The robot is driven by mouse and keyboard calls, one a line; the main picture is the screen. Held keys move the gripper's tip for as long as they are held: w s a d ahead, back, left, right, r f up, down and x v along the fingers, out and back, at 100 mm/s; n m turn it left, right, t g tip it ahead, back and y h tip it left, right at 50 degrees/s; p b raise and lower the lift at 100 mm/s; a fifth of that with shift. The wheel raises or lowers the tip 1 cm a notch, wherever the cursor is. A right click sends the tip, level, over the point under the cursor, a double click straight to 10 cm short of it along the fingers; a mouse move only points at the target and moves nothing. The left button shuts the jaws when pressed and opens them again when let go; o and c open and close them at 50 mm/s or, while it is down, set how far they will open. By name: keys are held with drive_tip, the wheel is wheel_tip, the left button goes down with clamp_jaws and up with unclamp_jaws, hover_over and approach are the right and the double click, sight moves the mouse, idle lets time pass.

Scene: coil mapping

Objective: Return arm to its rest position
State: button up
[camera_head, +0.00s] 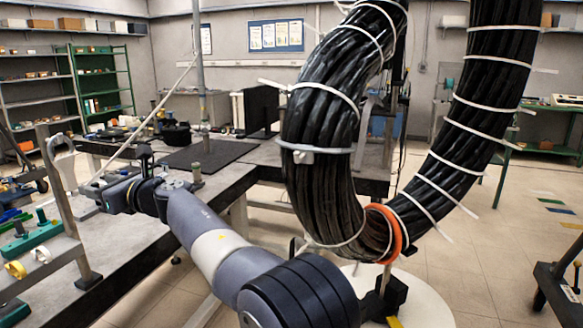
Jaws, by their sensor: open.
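My arm reaches from the bottom middle up to the left, over the grey workbench (222,172). My gripper (92,188) is at its far end, small and dark in the picture, near the left end of the bench. It is open, and I see nothing held in it. Its fingertips are hard to make out against the bench and the metal frame. A thick black cable coil (322,120) with white ties hangs to the right of my arm. An orange ring (397,232) sits around its low bend. My forearm is apart from the coil in the picture.
A metal frame (62,225) with a green block (30,240) stands at the left, close to my gripper. A dark mat (210,155) lies on the bench. Shelves (100,80) stand at the back left.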

drive_tip(key=p+x, duration=0.4)
drive_tip(key=x, duration=0.2)
drive_tip(key=shift+w+a+r+p, duration=0.15)
drive_tip(key=shift+a+p, duration=0.2)
drive_tip(key=shift+a, duration=0.05)
drive_tip(key=p+x, duration=0.3)
drive_tip(key=shift+w+a+p, duration=0.1)
drive_tip(key=shift+a+p, duration=0.2)
drive_tip(key=shift+p, duration=0.05)
wheel_tip(320, 180, up, 2)
drive_tip(key=shift+r+p, duration=0.15)
drive_tip(key=shift+p, duration=0.65)
drive_tip(key=shift+d+f+b, duration=0.3)
drive_tip(key=shift+d+b, duration=0.05)
drive_tip(key=shift+b, duration=0.6)
drive_tip(key=shift+d+f+b, duration=0.1)
drive_tip(key=shift+d+b, duration=0.25)
drive_tip(key=shift+b, duration=0.5)
drive_tip(key=b, duration=0.8)
approach(68, 167)
drive_tip(key=shift+x, duration=1.25)
drive_tip(key=shift+d+f+p, duration=0.1)
drive_tip(key=shift+p, duration=0.2)
